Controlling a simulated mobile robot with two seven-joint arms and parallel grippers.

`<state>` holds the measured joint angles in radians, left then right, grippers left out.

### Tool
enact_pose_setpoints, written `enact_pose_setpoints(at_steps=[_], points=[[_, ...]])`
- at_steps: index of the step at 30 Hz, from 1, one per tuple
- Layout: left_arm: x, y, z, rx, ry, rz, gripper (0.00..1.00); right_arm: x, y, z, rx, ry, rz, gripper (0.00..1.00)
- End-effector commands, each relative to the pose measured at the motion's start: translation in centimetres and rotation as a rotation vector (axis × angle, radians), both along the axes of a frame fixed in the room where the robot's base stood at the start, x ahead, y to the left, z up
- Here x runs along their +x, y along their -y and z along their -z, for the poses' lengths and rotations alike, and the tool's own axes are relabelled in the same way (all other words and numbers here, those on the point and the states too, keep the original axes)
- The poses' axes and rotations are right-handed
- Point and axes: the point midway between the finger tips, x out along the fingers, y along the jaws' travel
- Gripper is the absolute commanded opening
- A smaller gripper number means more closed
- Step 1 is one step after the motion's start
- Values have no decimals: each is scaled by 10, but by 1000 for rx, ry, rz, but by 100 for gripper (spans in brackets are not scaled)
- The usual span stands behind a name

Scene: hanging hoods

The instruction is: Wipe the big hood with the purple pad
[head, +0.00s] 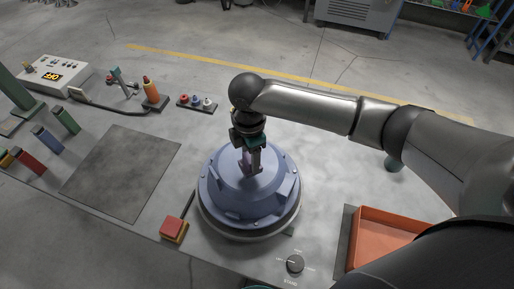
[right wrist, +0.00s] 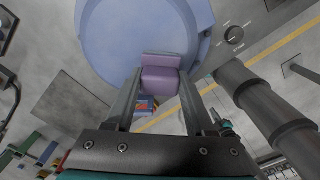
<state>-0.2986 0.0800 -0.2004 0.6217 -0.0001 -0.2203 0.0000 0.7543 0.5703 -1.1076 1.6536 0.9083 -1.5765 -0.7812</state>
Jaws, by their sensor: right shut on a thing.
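The big hood (head: 247,208) is a blue-violet dome with raised ribs, on a round pale base on the table. My right gripper (head: 250,165) is above its upper part, shut on the purple pad (head: 245,160). In the right wrist view the purple pad (right wrist: 160,78) sits between the two fingertips, in front of the hood (right wrist: 118,45). I cannot tell whether the pad touches the hood. My left gripper is not in view.
An orange tray (head: 385,238) is at the right, and a knob (head: 295,264) is at the front. A red block (head: 173,230) stands left of the hood. A dark mat (head: 122,172), a control box marked OFF (head: 53,75) and several coloured blocks are farther left.

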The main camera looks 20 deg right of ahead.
Motion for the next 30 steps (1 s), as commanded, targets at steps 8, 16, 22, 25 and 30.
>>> enact_pose_setpoints(at_steps=[8, 16, 22, 25, 30], points=[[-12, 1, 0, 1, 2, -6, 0, 0, 0, -27, 2, 5, 0, 0], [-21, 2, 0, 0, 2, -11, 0, -2, 0, -43, 0, 3, -1, 0], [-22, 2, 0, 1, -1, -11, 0, -1, 0, -43, 1, 2, -1, 0], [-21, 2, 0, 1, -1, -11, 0, 0, 0, -43, 1, 1, -1, 0], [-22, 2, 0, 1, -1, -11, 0, -1, 0, -43, 1, 2, -1, 0]])
